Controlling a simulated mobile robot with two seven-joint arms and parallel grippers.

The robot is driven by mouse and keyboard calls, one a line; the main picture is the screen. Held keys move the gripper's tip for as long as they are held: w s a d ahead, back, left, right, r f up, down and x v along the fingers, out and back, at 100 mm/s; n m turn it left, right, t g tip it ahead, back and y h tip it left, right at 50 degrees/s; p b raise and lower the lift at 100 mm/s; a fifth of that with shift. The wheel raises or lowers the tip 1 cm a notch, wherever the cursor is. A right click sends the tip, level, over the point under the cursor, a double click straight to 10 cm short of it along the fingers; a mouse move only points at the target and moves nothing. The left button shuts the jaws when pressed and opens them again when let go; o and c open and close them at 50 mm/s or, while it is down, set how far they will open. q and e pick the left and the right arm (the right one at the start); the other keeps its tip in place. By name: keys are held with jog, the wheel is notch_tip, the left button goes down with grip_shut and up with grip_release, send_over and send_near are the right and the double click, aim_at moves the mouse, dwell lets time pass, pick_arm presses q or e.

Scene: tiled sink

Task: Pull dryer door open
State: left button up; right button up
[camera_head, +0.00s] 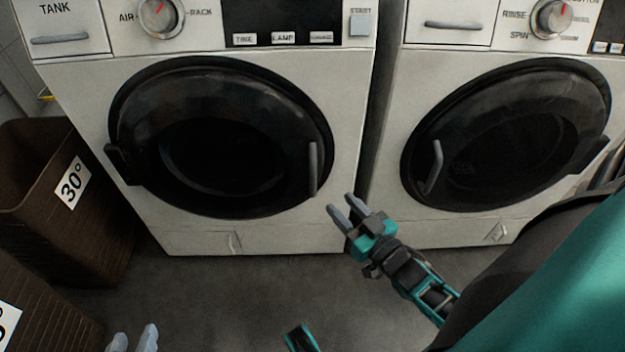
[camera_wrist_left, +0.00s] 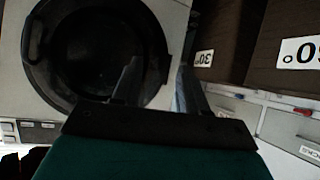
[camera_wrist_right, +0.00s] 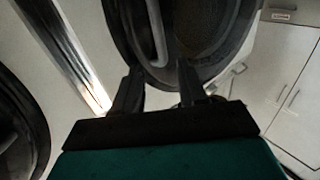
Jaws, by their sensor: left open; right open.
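The dryer (camera_head: 345,130) is the left white machine, with AIR and RACK on its dial. Its round dark door (camera_head: 215,205) looks shut, with a grey upright handle (camera_head: 313,168) on the right side. The handle also shows in the right wrist view (camera_wrist_right: 155,35), beyond the fingertips. My right gripper (camera_head: 347,207) is open and empty, below and right of the handle and apart from it. My left gripper (camera_head: 133,340) is open and empty at the bottom edge, low before the dryer. The left wrist view shows the door (camera_wrist_left: 95,50) ahead of its fingers.
A second white machine (camera_head: 385,190), marked RINSE and SPIN, stands to the right with its round door shut; a narrow gap separates the two. Brown baskets (camera_head: 60,225) stand at the left, one labelled 30°. Grey floor (camera_head: 230,295) before the dryer is clear.

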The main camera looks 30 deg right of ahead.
aim_at(315, 177)
jog(key=w+b, duration=0.1)
jog(key=w, duration=0.3)
jog(key=w+b, duration=0.1)
jog(key=w, duration=0.3)
jog(key=w+b, duration=0.1)
jog(key=w, duration=0.2)
jog(key=shift+w+a, duration=0.25)
jog(key=shift+w, duration=0.15)
grip_shut()
